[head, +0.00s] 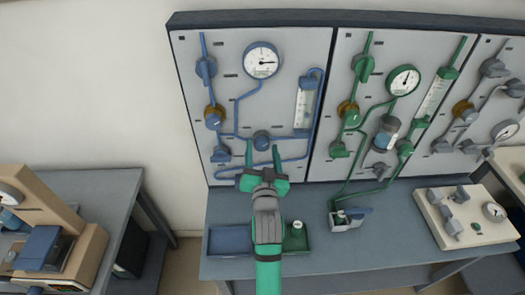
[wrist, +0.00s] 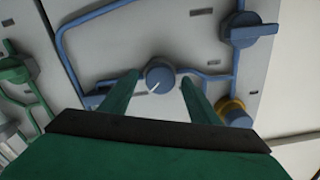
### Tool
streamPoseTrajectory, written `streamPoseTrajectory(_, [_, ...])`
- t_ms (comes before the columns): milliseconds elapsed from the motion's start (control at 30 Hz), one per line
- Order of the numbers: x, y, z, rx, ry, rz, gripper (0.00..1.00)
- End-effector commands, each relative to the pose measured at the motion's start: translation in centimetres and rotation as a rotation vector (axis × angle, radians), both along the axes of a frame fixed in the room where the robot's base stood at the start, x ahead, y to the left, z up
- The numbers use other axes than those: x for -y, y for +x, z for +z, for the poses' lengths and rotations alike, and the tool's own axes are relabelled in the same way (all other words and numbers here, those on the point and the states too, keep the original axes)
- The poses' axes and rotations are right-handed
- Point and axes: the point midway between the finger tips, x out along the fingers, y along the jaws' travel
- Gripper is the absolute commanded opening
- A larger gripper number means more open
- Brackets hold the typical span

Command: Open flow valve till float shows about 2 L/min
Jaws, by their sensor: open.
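A round blue knob (head: 262,138) with a white pointer line sits on the left panel's blue piping. In the wrist view the knob (wrist: 160,76) shows between my two green fingertips, with a gap on each side. My gripper (head: 262,147) is open and empty at the knob; how close the tips are to the panel I cannot tell. The blue line's flow tube (head: 305,104) is a clear upright scale right of the knob; its float is too small to read. A round white gauge (head: 261,60) with a black needle is above.
Blue lever valves (head: 206,68) and a brass-collared valve (head: 214,116) line the panel's left side. The green-piped panel (head: 352,90) adjoins at right. Below are a blue tray (head: 230,239) and a green tray (head: 297,242) on the grey bench (head: 320,262).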

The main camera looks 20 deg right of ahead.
Motion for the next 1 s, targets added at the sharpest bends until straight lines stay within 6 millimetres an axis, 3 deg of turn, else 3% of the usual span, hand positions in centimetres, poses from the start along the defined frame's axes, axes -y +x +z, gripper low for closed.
streamPoseTrajectory(167, [-0.4,-1.3,-0.1,0.0,0.001,0.0,0.55])
streamPoseTrajectory(600, [-2.4,-8.4,-0.1,-0.002,0.002,0.0,0.55])
streamPoseTrajectory(800, [-2.9,-10.1,0.0,0.0,0.001,0.0,0.55])
streamPoseTrajectory(1000, [-2.9,-10.4,0.0,0.0,0.0,-0.001,0.55])
